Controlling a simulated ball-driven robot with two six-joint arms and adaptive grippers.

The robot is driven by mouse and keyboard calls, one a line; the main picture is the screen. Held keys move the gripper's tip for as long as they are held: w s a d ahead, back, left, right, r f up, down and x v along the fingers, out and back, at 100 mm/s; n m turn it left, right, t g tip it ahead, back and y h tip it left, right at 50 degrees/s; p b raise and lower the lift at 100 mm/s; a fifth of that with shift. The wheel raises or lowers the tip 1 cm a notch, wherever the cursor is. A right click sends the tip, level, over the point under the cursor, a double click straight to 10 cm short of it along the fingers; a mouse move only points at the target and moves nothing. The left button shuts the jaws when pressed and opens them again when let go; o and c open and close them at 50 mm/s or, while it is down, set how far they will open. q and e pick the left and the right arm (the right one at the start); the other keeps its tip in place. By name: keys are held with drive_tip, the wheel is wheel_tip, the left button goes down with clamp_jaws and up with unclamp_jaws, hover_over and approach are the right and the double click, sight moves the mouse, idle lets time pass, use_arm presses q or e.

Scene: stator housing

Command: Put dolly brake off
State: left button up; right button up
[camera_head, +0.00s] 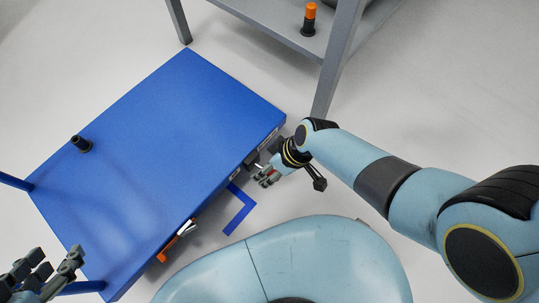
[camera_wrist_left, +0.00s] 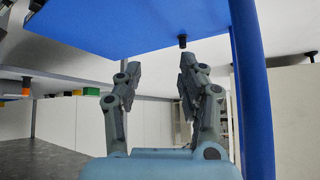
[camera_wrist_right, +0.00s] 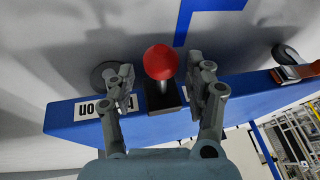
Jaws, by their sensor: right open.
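The blue dolly (camera_head: 150,130) stands on the floor. In the right wrist view, the brake lever with a red ball knob (camera_wrist_right: 160,62) and a black base (camera_wrist_right: 163,97) is at the dolly's blue edge. A white label (camera_wrist_right: 92,109), upside down and partly covered, is left of it. My right gripper (camera_wrist_right: 160,78) is open, its fingers on either side of the lever; contact cannot be told. In the head view, my right gripper (camera_head: 265,178) is at the dolly's right edge, hiding most of the lever. My left gripper (camera_head: 48,272) is open and empty near the dolly's lower left corner.
A black peg (camera_head: 81,144) stands on the dolly top. A grey table (camera_head: 285,22) with an orange-topped black item (camera_head: 309,18) stands behind.

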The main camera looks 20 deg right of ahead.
drive_tip(key=shift+w+r, duration=0.1)
drive_tip(key=shift+r, duration=0.1)
drive_tip(key=shift+d+r, duration=0.1)
drive_tip(key=shift+r, duration=0.15)
drive_tip(key=v, duration=1.1)
drive_tip(key=shift+d, duration=0.1)
